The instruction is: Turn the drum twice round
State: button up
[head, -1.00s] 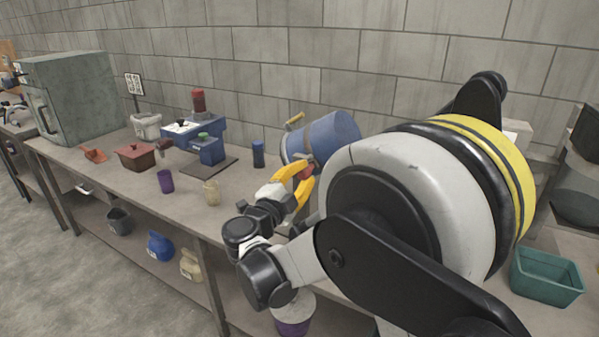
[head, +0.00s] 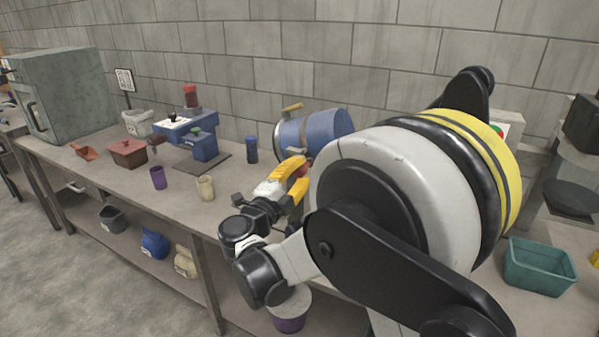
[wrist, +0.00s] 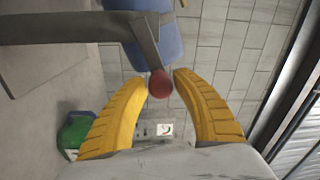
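The blue drum (head: 322,130) lies on its side on the bench, with a tan handle (head: 292,107) on top near its left end. In the wrist view part of the blue drum (wrist: 160,40) shows behind a grey crank arm (wrist: 143,40) that ends in a round red knob (wrist: 159,84). My gripper (wrist: 160,80) has its yellow fingers bent in close, one on each side of the knob, and looks shut on it. In the head view my gripper (head: 306,168) is at the drum's near side, its fingers hiding most of the knob.
Left on the bench are a blue bottle (head: 251,149), a blue machine (head: 200,143), a purple cup (head: 158,178), a cream jar (head: 205,188) and a red box (head: 128,153). A teal bin (head: 540,268) stands at right. My arm hides the bench right of the drum.

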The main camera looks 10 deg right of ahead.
jog(key=shift+o, duration=0.7)
jog(key=v, duration=1.2)
